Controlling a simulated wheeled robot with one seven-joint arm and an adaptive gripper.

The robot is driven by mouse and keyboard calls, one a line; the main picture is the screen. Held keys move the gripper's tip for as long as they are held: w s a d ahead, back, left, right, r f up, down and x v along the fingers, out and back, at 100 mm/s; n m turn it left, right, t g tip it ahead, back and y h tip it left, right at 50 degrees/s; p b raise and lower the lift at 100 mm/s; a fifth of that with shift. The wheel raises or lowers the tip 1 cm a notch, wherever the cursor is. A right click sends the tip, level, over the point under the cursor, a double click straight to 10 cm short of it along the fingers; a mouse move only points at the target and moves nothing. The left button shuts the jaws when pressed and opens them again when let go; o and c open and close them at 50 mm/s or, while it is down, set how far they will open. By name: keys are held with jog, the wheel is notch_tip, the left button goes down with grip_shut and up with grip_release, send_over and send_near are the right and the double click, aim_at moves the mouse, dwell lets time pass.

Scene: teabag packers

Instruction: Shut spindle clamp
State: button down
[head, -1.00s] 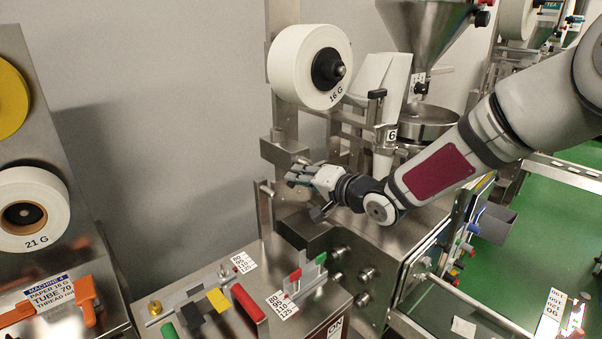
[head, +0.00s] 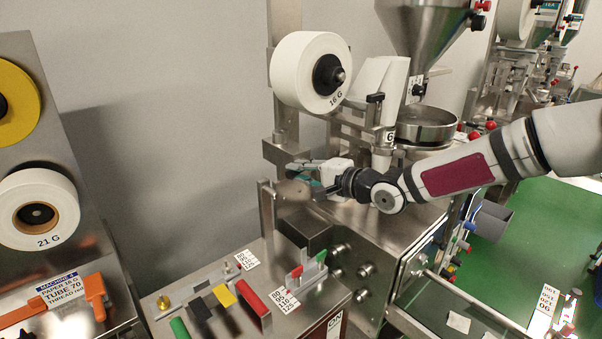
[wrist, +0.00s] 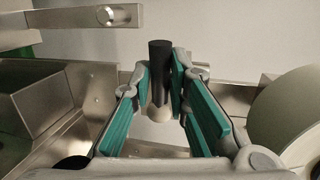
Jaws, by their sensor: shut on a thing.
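My gripper (wrist: 160,82) is shut on a black upright handle (wrist: 159,62) with a pale rounded base, in the wrist view. Its teal pads stand on both sides of the handle. I cannot tell how far the clamp is turned. In the head view my gripper (head: 300,176) is beside the steel frame, below the white paper roll marked 16 G (head: 300,75). A black hub (head: 329,74) sits on the spindle at the middle of that roll. The held handle cannot be made out in the head view.
A steel post and block (head: 284,150) stand close behind my gripper. The funnel (head: 425,35) and round pan (head: 427,125) are to the right. A bench with coloured blocks (head: 252,305) lies below. A rack with the 21 G roll (head: 38,210) stands at left.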

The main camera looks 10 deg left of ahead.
dwell(0.3)
jog(key=c, duration=1.5)
grip_release()
jog(key=shift+c, duration=0.2)
jog(key=v, duration=1.2)
